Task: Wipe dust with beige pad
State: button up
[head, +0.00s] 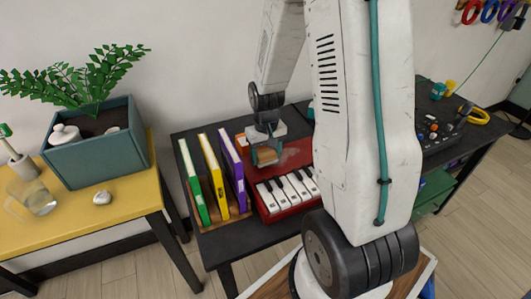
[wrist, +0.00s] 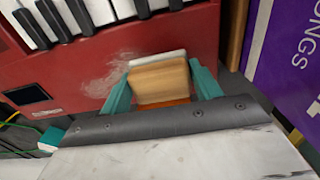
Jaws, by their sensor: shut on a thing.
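My gripper (head: 266,157) is shut on the beige pad (head: 267,155), over the back left part of a red keyboard (head: 272,206). In the wrist view the beige pad (wrist: 158,82) is a block with a pale white edge, held between the teal fingers of my gripper (wrist: 162,88). A greyish smear of dust (wrist: 108,75) lies on the red top of the keyboard (wrist: 190,35), just left of the pad. The dust (head: 291,153) also shows faintly in the head view, right of the pad. I cannot tell whether the pad touches the red surface.
Green, yellow and purple books (head: 213,178) stand upright left of the keyboard on the dark table (head: 236,240). The purple book (wrist: 280,60) is close to my gripper in the wrist view. A yellow table (head: 100,220) at left holds a planter (head: 100,160) and a glass (head: 38,198).

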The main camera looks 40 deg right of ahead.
aim_at(277, 153)
jog(key=shift+f, duration=0.6)
jog(key=shift+d, duration=0.1)
jog(key=shift+s+d+r, duration=0.1)
jog(key=shift+s+d, duration=0.15)
jog(key=shift+d, duration=0.6)
jog(key=shift+s+d, duration=0.25)
jog(key=shift+d, duration=0.55)
jog(key=shift+s+d, duration=0.3)
jog(key=shift+d, duration=0.55)
jog(key=shift+s+d, duration=0.25)
jog(key=shift+d, duration=0.55)
jog(key=shift+s+d, duration=0.3)
jog(key=shift+d, duration=0.85)
jog(key=shift+s+d, duration=0.35)
jog(key=shift+d, duration=0.75)
jog(key=shift+s+d, duration=0.3)
jog(key=shift+d, duration=0.85)
